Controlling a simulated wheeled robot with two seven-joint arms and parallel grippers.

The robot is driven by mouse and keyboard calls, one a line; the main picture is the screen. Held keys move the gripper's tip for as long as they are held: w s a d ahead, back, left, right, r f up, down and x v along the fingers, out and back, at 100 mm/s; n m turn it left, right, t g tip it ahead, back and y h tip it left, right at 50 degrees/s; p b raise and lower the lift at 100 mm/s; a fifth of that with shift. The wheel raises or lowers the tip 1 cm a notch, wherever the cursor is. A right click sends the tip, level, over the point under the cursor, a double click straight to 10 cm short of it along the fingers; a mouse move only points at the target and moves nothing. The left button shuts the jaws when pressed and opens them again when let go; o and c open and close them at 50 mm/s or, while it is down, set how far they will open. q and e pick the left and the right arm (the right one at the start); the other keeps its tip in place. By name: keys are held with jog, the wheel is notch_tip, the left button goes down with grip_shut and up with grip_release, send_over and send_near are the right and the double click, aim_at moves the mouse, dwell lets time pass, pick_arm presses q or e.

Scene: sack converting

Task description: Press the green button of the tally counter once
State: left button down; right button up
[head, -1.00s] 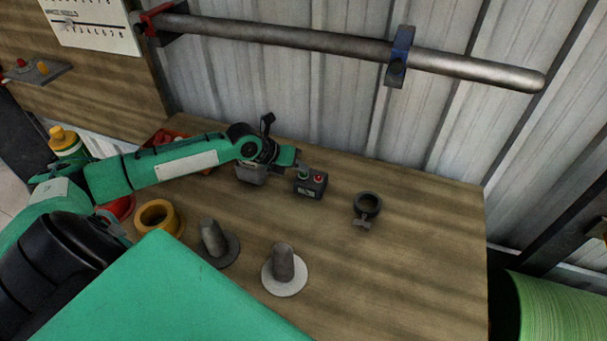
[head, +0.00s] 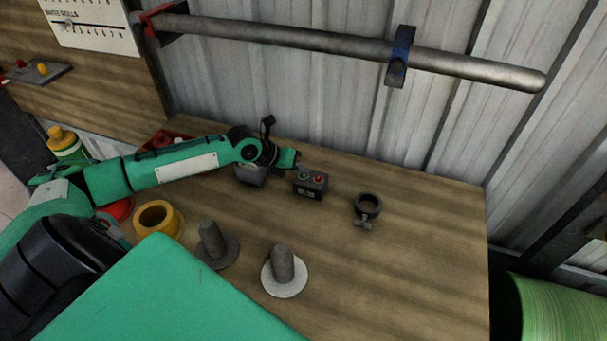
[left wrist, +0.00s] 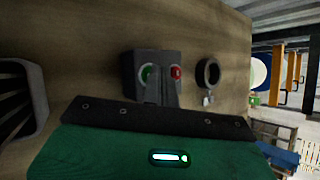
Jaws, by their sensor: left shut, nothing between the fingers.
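The tally counter (head: 311,183) is a small dark box on the wooden bench, with a green button (head: 305,175) on the left of its top and a red button (head: 319,179) on the right. Its front display is too small to read. My left gripper (head: 296,157) is shut and empty, just behind and left of the counter, apart from the green button in the head view. In the left wrist view the counter (left wrist: 130,72), green button (left wrist: 147,75) and red button (left wrist: 176,73) show past the dark gripper plate. My right gripper is out of view.
A dark ring with a wing screw (head: 367,206) lies right of the counter. Two flanged plugs (head: 283,262) (head: 211,240) and a yellow ring (head: 157,218) stand nearer. A metal bar (head: 300,38) runs along the wall above. The bench's right side is clear.

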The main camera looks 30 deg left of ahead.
aim_at(300, 176)
pick_arm(q)
jog(key=shift+r, duration=0.1)
dwell(0.3)
jog(key=shift+r+p, duration=0.5)
jog(key=shift+r, duration=0.2)
jog(key=shift+r, duration=0.1)
jog(key=shift+r+p, duration=1.6)
jog(key=shift+r, duration=0.8)
